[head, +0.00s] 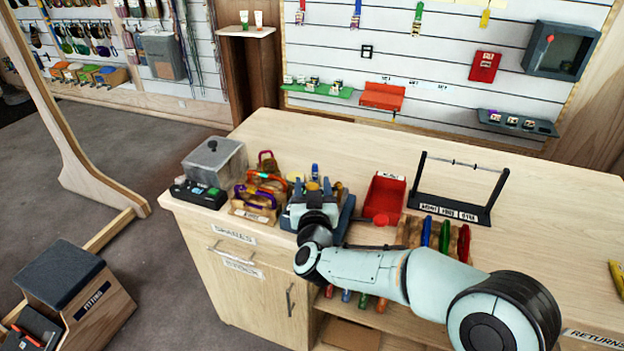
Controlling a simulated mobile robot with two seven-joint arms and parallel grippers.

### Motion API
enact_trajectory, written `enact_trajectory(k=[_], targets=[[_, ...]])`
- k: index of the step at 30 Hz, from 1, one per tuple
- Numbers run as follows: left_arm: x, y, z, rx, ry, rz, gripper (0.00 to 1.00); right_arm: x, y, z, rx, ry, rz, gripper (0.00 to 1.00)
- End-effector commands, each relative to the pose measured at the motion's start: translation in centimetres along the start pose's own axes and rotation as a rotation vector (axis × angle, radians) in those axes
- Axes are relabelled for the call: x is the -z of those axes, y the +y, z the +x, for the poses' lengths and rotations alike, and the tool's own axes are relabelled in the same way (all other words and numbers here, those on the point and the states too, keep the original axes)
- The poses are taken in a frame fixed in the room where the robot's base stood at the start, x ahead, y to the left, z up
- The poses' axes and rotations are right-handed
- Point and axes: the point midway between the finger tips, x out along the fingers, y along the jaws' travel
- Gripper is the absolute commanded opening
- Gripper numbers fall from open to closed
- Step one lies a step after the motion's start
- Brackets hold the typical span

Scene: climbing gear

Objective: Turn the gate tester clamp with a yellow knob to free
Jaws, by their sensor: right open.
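My right arm reaches in from the lower right across the counter. Its gripper (314,194) is open at the blue-grey tester (346,212) near the counter's front edge. A small yellow knob (313,185) shows just past the gripper, close to its fingers. I cannot tell whether the fingers touch it or stand around it. My wrist hides most of the tester and its clamp, so the clamp's turn position cannot be read. My left gripper is not in view.
Left of the tester are a wooden rack of coloured carabiners (254,207) and a clear-lidded box (215,161). Right of it are a red bin (384,196), several coloured-handled tools (444,236) and a black labelled frame (458,208). The right of the counter (560,225) is mostly clear.

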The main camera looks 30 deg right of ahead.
Motion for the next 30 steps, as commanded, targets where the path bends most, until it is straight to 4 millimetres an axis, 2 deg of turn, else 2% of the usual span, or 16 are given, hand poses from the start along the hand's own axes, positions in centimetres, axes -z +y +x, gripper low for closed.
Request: enact_trajectory(k=[3, 6, 16, 21, 30], targets=[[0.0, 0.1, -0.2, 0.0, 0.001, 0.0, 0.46, 0.0, 0.0, 1.5, -0.001, 0.0, 0.001, 0.56], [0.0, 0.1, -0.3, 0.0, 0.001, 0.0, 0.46, 0.0, -0.1, 2.1, 0.001, -0.001, 0.0, 0.56], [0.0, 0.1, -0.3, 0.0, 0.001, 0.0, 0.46, 0.0, 0.0, 2.4, 0.001, 0.0, 0.001, 0.56], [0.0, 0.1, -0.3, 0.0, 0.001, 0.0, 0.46, 0.0, 0.0, 2.4, 0.001, 0.0, 0.001, 0.01], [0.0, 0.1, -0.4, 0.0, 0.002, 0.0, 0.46, 0.0, -0.1, 2.5, -0.002, -0.001, 0.001, 0.0]])
